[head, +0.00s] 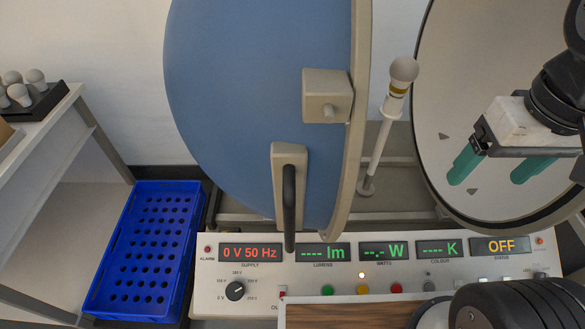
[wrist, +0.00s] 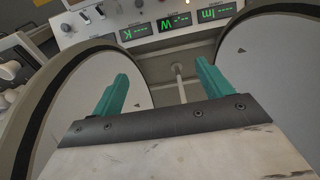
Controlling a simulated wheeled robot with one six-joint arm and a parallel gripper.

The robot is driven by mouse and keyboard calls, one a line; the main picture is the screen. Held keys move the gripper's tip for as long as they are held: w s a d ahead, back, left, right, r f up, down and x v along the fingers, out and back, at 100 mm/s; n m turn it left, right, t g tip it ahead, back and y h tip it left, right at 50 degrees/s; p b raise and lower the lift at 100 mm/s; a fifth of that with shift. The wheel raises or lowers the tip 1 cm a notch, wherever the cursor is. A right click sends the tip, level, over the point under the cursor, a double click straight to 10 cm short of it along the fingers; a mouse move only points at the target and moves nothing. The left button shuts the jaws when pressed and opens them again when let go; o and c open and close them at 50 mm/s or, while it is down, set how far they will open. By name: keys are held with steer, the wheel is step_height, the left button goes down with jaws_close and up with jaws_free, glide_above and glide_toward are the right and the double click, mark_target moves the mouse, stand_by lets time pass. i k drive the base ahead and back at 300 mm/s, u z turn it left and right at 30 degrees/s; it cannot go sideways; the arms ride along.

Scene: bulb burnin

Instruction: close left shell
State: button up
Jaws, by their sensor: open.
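The left shell (head: 255,95) is a large blue half-dome with a beige rim, a latch block and a dark bar handle (head: 289,195). It stands swung open, left of the lamp post (head: 375,150), which carries a white bulb (head: 404,69) at its top. The right shell (head: 470,60) shows its pale inner face at the right. My gripper (head: 502,172), with teal fingers, is open and empty in front of the right shell's inside, well right of the left shell's handle. In the wrist view my gripper (wrist: 163,90) points down between two pale shell interiors.
A control panel (head: 380,280) with lit displays runs along the front; its status reads OFF. A blue perforated crate (head: 145,250) stands at the lower left. A side table (head: 40,120) at the left holds a dark rack of bulbs (head: 35,98).

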mark_target(269, 99)
steer(key=k, duration=0.5)
steer(key=z, duration=1.85)
steer(key=k, duration=1.1)
steer(key=u, duration=2.2)
steer(key=i, duration=1)
steer(key=u, duration=0.05)
